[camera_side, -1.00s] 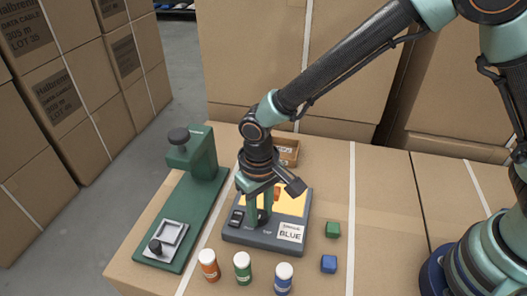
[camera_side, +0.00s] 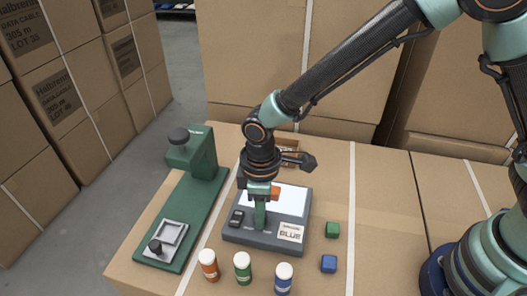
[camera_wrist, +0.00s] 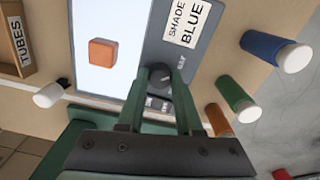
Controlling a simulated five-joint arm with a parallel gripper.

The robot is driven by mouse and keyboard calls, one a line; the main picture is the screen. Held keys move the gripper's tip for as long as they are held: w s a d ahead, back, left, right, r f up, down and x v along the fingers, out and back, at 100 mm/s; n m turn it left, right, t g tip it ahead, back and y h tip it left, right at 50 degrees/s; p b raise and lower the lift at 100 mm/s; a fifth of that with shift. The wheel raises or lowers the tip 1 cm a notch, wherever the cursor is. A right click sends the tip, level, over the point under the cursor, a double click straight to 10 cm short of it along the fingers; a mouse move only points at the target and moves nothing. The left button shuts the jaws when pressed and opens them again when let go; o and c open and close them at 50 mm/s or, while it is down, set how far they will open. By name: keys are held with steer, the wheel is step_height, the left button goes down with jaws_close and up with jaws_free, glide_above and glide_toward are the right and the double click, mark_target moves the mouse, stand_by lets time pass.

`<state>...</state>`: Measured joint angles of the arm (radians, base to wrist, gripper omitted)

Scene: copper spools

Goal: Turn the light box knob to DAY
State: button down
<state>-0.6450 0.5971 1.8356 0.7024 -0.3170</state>
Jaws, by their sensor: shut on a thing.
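The light box (camera_side: 262,238) is a dark grey box with a glowing white panel (camera_side: 291,199). Its round dark knob (camera_wrist: 159,74) sits on the front strip, beside printed words too small to read surely. My gripper (camera_side: 260,226) points down at the knob and is shut on it. In the wrist view, my gripper's two green fingers (camera_wrist: 158,84) stand on either side of the knob. An orange block (camera_wrist: 102,52) lies on the lit panel. A card (camera_side: 290,232) reading SHADE BLUE lies at the box's front right. The knob is hidden in the side view.
Orange (camera_side: 208,265), green (camera_side: 243,268) and blue (camera_side: 283,278) tubes with white caps stand in front. A green stand (camera_side: 186,215) is left. A TUBES bin (camera_wrist: 16,42) and a dark-and-white tube (camera_wrist: 50,95) are behind.

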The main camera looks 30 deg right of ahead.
steer(key=shift+a+n, duration=0.2)
steer(key=shift+n, duration=0.2)
steer(key=c, duration=0.8)
jaws_free()
steer(key=shift+d, duration=0.1)
steer(key=shift+c, duration=0.2)
steer(key=shift+r, duration=0.1)
step_height(320, 180, up, 12)
